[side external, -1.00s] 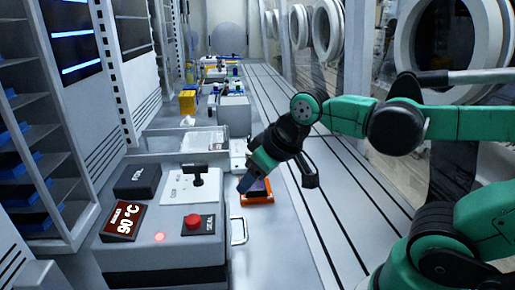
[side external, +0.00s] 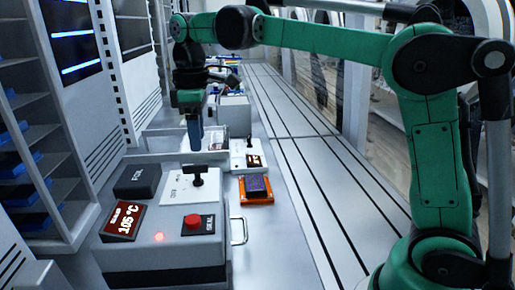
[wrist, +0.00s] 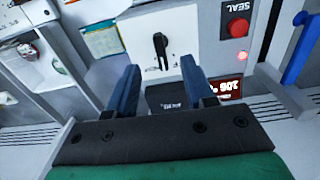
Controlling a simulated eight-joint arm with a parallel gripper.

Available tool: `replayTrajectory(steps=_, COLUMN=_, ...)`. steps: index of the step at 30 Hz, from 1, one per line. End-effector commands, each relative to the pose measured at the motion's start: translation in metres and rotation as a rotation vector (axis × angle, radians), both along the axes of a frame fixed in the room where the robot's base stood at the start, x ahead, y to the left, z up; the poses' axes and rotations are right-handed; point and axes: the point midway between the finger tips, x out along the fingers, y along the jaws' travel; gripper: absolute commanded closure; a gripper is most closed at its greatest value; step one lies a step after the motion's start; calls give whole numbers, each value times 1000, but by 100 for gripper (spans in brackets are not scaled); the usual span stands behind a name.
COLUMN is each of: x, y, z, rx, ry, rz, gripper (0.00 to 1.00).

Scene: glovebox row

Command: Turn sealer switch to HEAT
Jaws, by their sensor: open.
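The sealer (side external: 165,240) is a grey box at the front left of the side view, with a white plate and a black T-shaped switch (side external: 198,177) on top. The switch also shows in the wrist view (wrist: 160,48), just past the fingertips on a white plate with small marks too small to read. My gripper (side external: 194,147) points down above and behind the switch, apart from it. In the wrist view its two blue fingers (wrist: 160,68) are open and empty, with the switch lined up with the gap between them.
On the sealer are a red SEAL button (side external: 193,221), a red display (side external: 124,220) reading 105 °C, a lit red lamp (side external: 158,237) and a black block (side external: 138,180). An orange-framed purple item (side external: 256,188) lies on the bench to the right. The slotted bench (side external: 310,215) is clear.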

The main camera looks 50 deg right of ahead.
Motion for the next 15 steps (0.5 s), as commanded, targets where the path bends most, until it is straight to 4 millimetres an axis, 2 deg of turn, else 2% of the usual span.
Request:
replayTrajectory(steps=5, x=4, y=1, z=-6, rx=-1, ry=23, rz=29, gripper=53)
replayTrajectory(steps=15, x=4, y=1, z=-47, rx=-2, ry=21, rz=26, gripper=53)
